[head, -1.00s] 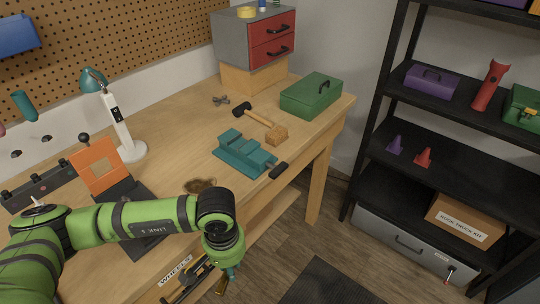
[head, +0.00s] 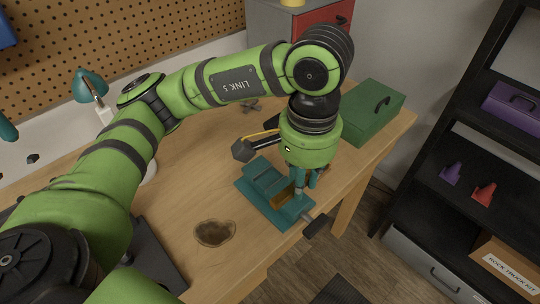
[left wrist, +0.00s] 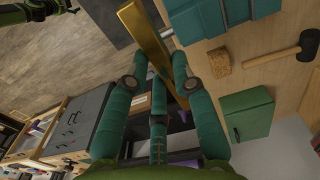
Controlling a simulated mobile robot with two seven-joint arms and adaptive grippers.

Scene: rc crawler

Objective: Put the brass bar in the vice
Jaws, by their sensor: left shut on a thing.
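My left gripper (head: 301,188) points down over the front part of the teal vice (head: 262,184) on the bench. Its teal fingers are shut on the brass bar (left wrist: 152,45), a long gold bar that slants between them in the left wrist view. In the head view, part of the bar (head: 283,197) shows beside the fingers at the vice's jaw gap. The vice is also in the left wrist view (left wrist: 205,18), to the right of the bar. My right gripper is not in view.
A hammer (head: 243,149) lies behind the vice, partly hidden by my arm. A wooden block (left wrist: 220,62) is near the vice. A green toolbox (head: 372,112) stands behind right. The vice's black handle (head: 316,226) juts past the bench edge. A dark stain (head: 214,233) marks the bench.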

